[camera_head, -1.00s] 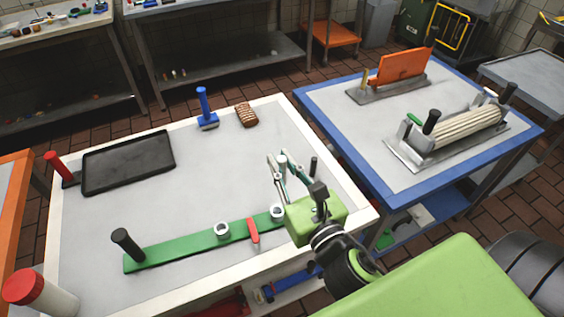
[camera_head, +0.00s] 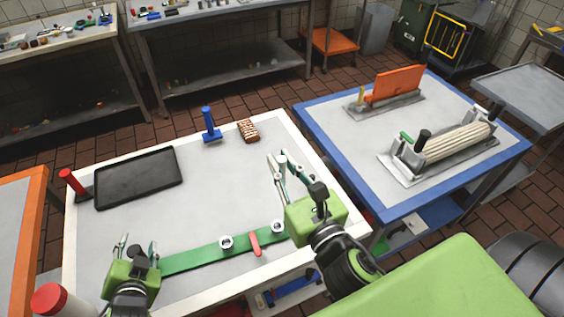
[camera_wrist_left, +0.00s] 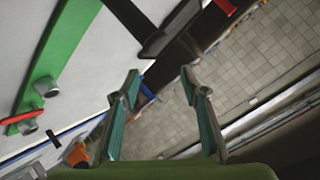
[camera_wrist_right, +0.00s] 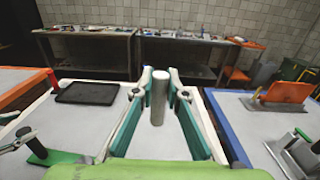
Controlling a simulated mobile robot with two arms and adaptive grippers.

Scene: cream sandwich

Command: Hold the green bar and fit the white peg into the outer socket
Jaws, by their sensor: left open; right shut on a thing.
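The green bar (camera_head: 197,258) lies along the near edge of the white-rimmed table. Two pale ring sockets, a left one (camera_head: 226,243) and a right one (camera_head: 277,227), stand on it with a red tab (camera_head: 255,243) between them. A black handle (camera_wrist_right: 36,146) stands at the bar's left end; in the head view my left gripper largely covers it. My left gripper (camera_head: 136,244) is open at that end; the exact gap to the handle is unclear. My right gripper (camera_head: 277,158) is shut on the white peg (camera_wrist_right: 158,98), held upright above the table, behind the right socket.
A black tray (camera_head: 140,180), a red-handled tool (camera_head: 72,182), a blue-handled tool (camera_head: 209,125) and a brown brush-like block (camera_head: 248,131) are on the table. A red-capped bottle (camera_head: 52,300) stands at near left. The table's middle is clear. A blue-rimmed table (camera_head: 385,208) stands right.

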